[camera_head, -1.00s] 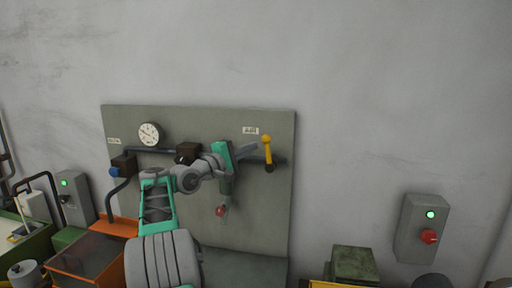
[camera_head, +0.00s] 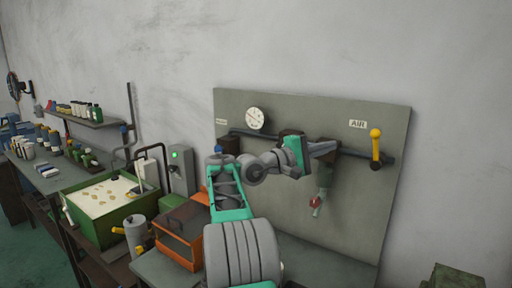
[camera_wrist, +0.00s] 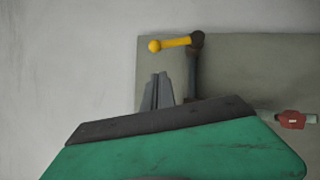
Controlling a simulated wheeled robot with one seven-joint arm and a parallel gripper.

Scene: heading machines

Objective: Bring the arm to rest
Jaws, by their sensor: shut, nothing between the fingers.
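My arm (camera_head: 232,190) reaches up and to the right in front of a grey-green panel on the wall. My gripper (camera_head: 332,147) is shut and empty, close to the panel, to the left of a yellow lever (camera_head: 376,148). The lever stands upright on a dark pipe, below and right of a label reading AIR. In the wrist view my gripper's fingers (camera_wrist: 158,92) are together, apart from the yellow lever (camera_wrist: 175,43). A small red handle (camera_head: 316,203) hangs below my gripper; it also shows at the right of the wrist view (camera_wrist: 293,119).
The panel (camera_head: 360,220) carries a round gauge (camera_head: 255,118). At the left are an orange box (camera_head: 180,240), a green tray (camera_head: 95,225), a grey box with a green light (camera_head: 181,170) and a shelf of bottles (camera_head: 85,118). The wall above is clear.

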